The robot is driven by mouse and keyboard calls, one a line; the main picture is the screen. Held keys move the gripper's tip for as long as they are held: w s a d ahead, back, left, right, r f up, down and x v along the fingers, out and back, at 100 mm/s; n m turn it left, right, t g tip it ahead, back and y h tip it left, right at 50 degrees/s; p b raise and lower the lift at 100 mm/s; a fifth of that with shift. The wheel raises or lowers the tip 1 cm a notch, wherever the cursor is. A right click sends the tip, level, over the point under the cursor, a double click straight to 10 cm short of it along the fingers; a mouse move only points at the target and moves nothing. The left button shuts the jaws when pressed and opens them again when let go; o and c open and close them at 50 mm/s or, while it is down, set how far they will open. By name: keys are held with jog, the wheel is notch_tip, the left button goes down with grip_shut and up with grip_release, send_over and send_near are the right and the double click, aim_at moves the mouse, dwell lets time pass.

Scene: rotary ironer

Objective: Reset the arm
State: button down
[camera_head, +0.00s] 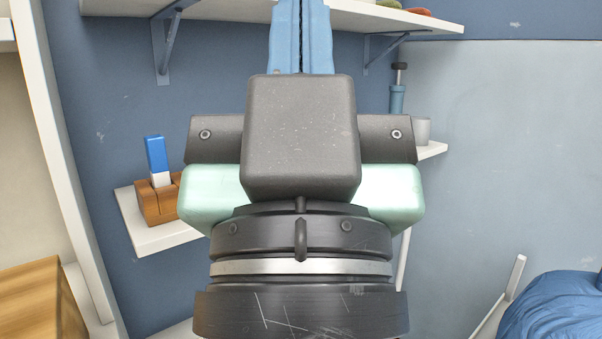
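My gripper (301,10) is in the middle of the camera_head view, seen from behind and pointing up. Its two blue fingers lie side by side with only a thin dark line between them, so it looks shut. I see nothing held, but the tips are cut off at the top edge. My dark wrist and the gripper's dark and pale green body fill the centre and hide what is behind them.
A white shelf (410,19) on brackets runs behind my fingers. A lower left shelf (160,238) holds a wooden block (152,203) with a blue-and-white item (156,155). A grey cup (421,130) stands on a small right shelf. Blue cloth (560,308) lies lower right.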

notch_tip(320, 180, up, 29)
jog(key=p, duration=2.6)
jog(key=shift+f, duration=0.15)
